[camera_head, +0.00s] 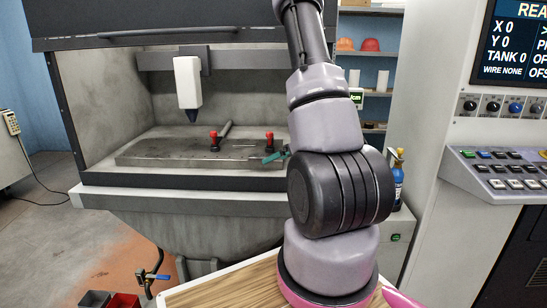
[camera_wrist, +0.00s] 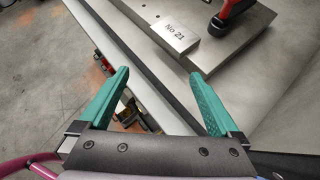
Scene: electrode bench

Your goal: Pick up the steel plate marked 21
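The steel plate marked "No 21" (camera_wrist: 174,36) is a small grey block in the upper middle of the wrist view. It lies on the flat metal worktable (camera_wrist: 235,52), close to the worktable's edge. My gripper (camera_wrist: 160,74) has two green fingers, spread apart with nothing between them. The plate is beyond the fingertips, apart from them. In the head view the green fingers of my gripper (camera_head: 276,156) show small at the right end of the worktable (camera_head: 165,152); I cannot make out the plate there.
A red-handled clamp (camera_wrist: 229,14) stands just right of the plate. Two red-topped clamps (camera_head: 214,138) (camera_head: 269,139) stand on the worktable in the head view. A white machine head (camera_head: 188,82) hangs above it. The cabinet walls enclose the worktable's left and back.

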